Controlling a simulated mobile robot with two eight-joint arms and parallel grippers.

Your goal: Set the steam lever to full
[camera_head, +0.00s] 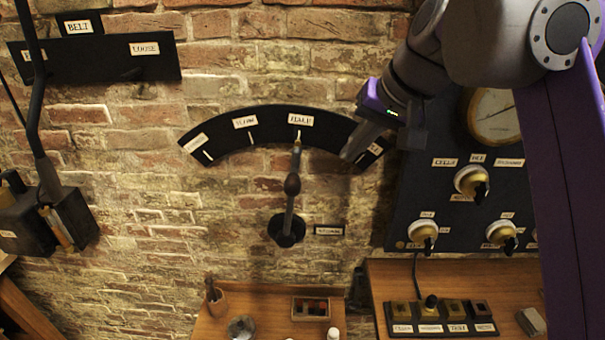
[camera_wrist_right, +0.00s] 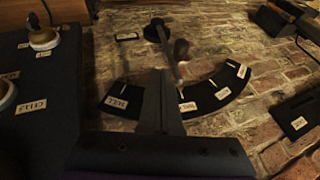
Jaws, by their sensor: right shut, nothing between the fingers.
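The HALF label (camera_head: 300,120) is just above the tip. The FULL label (camera_wrist_right: 117,102) shows in the right wrist view; in the head view my gripper partly covers that end. My right gripper (camera_head: 347,156) is shut and empty, in front of the plate's right end, right of the lever and apart from it. My left gripper is out of view.
A dark panel (camera_head: 450,205) with knobs and a gauge stands right of the arc. The belt plate (camera_head: 100,62) and a black lever (camera_head: 35,120) are at left. A wooden shelf (camera_head: 265,300) with small items lies below. Bare brick flanks the steam lever.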

